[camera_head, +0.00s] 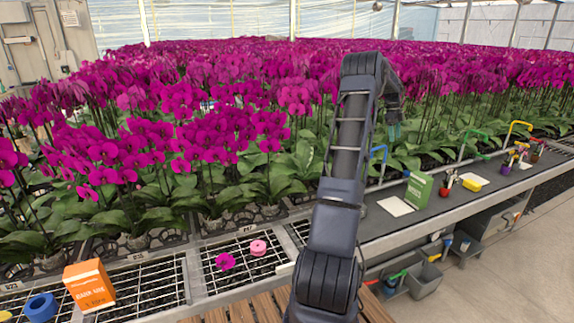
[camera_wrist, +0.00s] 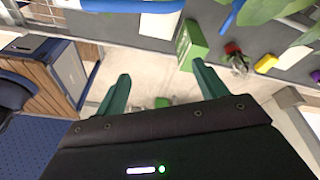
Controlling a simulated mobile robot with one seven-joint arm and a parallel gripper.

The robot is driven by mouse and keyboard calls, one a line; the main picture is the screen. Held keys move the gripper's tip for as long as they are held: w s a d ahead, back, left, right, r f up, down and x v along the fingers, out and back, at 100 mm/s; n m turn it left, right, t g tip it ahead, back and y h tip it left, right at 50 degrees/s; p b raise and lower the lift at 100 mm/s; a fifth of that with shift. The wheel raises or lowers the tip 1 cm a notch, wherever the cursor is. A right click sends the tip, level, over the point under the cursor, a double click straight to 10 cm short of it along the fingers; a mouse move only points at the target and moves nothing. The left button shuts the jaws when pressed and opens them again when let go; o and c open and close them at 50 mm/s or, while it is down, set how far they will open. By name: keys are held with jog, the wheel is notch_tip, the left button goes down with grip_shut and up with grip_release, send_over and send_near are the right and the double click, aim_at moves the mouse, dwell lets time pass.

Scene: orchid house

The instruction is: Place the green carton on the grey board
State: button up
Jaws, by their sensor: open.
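The green carton (camera_head: 418,190) stands upright on the dark grey bench top, right of my arm. It also shows in the wrist view (camera_wrist: 188,46), above my right finger. A pale, nearly white flat board (camera_head: 394,207) lies just left of the carton, and it appears bare; I take it for the grey board. It shows in the wrist view (camera_wrist: 160,25) too, left of the carton. My gripper (camera_head: 394,132) is raised above the bench near the orchid leaves. In the wrist view its two green fingers (camera_wrist: 163,86) are spread with nothing between them.
A red pot with tools (camera_head: 445,190) and a yellow block (camera_head: 472,184) stand right of the carton. A blue bent pipe (camera_head: 378,157) rises behind the board. Dense orchids fill the back. Grey bins (camera_head: 424,280) sit below the bench. An orange box (camera_head: 89,286) is far left.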

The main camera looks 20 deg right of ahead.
jog(key=w+a+r+n+t, duration=0.1)
jog(key=a+r+n, duration=0.4)
jog(key=a, duration=0.5)
jog(key=w+a+r+n+t, duration=0.1)
jog(key=a+r+n, duration=0.1)
jog(key=a+r, duration=0.65)
jog(key=s+a+r+n+t, duration=0.15)
jog(key=a+n, duration=0.25)
jog(key=a, duration=0.7)
jog(key=s+a+r+n+t, duration=0.1)
jog(key=s+a+r+n, duration=0.2)
jog(key=a, duration=0.8)
jog(key=s+a+f+n+t, duration=0.2)
jog(key=s+a+n, duration=0.75)
jog(key=a, duration=0.65)
jog(key=s+a+f+n, duration=0.3)
jog(key=s+a, duration=0.2)
jog(key=s, duration=0.2)
jog(key=s+a+f+n+t, duration=0.1)
jog(key=s+a+f+n, duration=0.2)
jog(key=s, duration=0.4)
jog(key=shift+s+a+f+n+y, duration=0.3)
jog(key=shift+a+n, duration=0.25)
jog(key=shift+a, duration=0.45)
